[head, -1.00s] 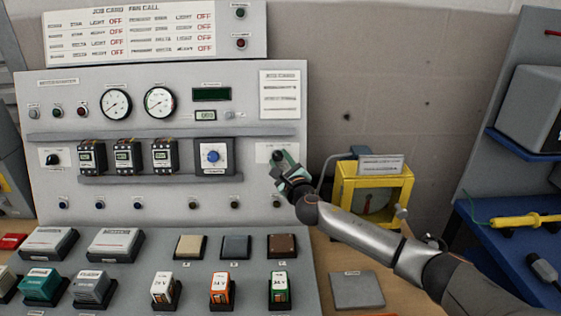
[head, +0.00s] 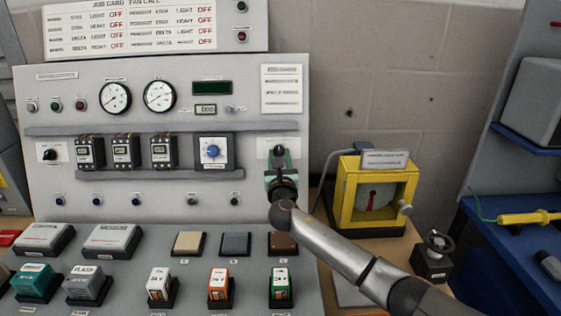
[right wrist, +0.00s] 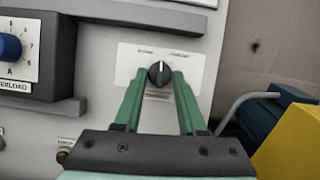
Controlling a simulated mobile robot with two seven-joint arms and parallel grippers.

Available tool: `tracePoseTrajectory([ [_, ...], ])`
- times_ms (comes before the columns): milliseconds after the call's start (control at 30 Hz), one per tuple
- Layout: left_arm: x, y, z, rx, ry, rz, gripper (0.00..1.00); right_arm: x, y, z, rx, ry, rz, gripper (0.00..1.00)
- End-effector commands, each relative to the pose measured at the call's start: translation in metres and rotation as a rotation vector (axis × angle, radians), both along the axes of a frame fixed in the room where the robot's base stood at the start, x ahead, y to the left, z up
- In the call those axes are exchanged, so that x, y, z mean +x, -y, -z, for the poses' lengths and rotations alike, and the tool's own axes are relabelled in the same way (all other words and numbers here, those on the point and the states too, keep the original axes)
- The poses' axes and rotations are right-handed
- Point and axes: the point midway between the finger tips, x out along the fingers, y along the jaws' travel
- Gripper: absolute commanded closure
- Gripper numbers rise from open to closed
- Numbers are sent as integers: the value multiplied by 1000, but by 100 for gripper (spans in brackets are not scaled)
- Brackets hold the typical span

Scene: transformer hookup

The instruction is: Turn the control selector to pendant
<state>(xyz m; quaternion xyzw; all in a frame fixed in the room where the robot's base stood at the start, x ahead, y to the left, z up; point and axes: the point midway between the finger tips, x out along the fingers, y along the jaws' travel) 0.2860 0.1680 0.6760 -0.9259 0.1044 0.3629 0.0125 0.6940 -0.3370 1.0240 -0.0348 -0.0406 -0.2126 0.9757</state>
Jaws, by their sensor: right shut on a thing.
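The control selector is a small black knob (right wrist: 159,74) on a white label plate (right wrist: 190,61) at the right side of the grey panel. The knob also shows in the head view (head: 278,150). Its white pointer line looks close to upright in the right wrist view. The plate has small words at upper left and upper right, too blurred to read surely. My right gripper (right wrist: 159,82) has its green fingers on either side of the knob and is shut on it. It reaches up to the knob from below in the head view (head: 279,158). My left gripper is out of view.
A blue dial unit (head: 212,152) and black breaker modules (head: 125,150) sit left of the knob. A ledge (right wrist: 110,107) runs just left of my fingers. A yellow-framed box (head: 348,190) with a grey cable stands close to the right. Several blocks fill the sloping desk below.

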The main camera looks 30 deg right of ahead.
Motion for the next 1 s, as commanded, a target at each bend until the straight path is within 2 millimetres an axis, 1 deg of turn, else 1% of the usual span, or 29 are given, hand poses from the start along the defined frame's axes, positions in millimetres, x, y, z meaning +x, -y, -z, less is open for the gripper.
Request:
tracePoseTrajectory([
  [33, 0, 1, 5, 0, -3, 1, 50, 1, -2, 3, 43, 18, 15, 100],
  [200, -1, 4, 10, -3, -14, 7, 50, 1, -4, 2, 180, 84, 71, 100],
  [500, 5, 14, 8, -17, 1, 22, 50, 3, -6, 0, 407, 194, 163, 100],
  [600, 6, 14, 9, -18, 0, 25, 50, 3, -6, 0, 471, 224, 190, 100],
  [800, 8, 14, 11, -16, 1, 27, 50, 4, -7, -1, 568, 273, 229, 100],
  [1000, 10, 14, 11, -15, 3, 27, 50, 4, -7, -2, 625, 301, 253, 100],
])
